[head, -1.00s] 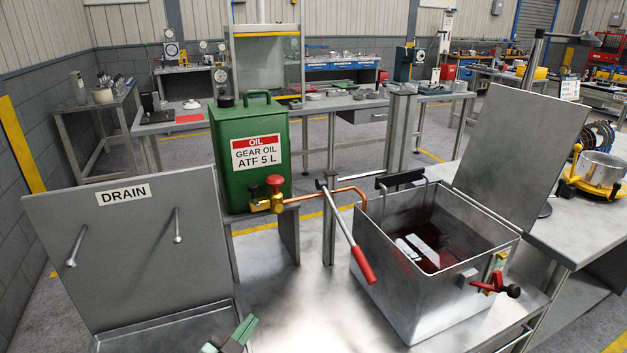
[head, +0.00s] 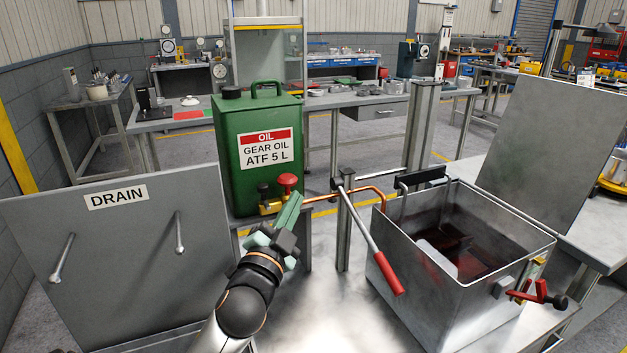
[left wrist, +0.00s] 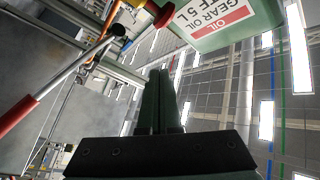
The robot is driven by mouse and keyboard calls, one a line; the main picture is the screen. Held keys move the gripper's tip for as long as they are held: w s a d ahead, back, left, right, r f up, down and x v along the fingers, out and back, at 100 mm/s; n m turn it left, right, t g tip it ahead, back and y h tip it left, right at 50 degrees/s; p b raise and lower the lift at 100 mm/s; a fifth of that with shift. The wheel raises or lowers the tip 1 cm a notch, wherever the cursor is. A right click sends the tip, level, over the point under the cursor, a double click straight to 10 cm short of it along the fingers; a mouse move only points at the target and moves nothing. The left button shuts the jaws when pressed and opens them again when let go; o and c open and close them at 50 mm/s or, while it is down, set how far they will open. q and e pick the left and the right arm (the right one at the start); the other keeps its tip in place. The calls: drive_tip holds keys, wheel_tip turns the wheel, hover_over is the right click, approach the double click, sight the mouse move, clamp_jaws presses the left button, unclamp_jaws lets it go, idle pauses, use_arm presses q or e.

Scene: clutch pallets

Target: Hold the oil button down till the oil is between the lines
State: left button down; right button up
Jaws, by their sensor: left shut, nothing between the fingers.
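The oil button (head: 287,181) is a red mushroom knob on the brass valve (head: 268,207) in front of the green oil can (head: 232,140). My left gripper (head: 292,203) is shut and empty, its green fingertips just below the button in the head view. In the left wrist view the shut fingers (left wrist: 159,75) point towards the can, and the red button (left wrist: 159,14) lies beyond the tips. I cannot tell whether they touch it. The open grey tank (head: 430,322) holds dark red oil (head: 470,262). Level lines cannot be made out. My right gripper is not in view.
A copper pipe (head: 345,190) runs from the valve to the tank. A red-handled lever (head: 388,275) slants in front of the tank. A red tap handle (head: 530,294) is on its right side. The DRAIN panel (head: 120,250) stands at left.

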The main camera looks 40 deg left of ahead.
use_arm(q)
drive_tip(key=shift+w+r, duration=0.1)
drive_tip(key=shift+r, duration=0.25)
drive_tip(key=shift+w, duration=0.1)
wheel_tip(320, 180, up, 2)
drive_tip(key=p, duration=0.2)
hover_over(288, 187)
drive_tip(key=w+d, duration=0.2)
drive_tip(key=d, duration=0.3)
drive_tip(key=shift+s+a+f+b, duration=0.3)
drive_tip(key=shift+s+a+f, duration=0.8)
drive_tip(key=shift+f, duration=0.2)
drive_tip(key=shift+f, duration=0.1)
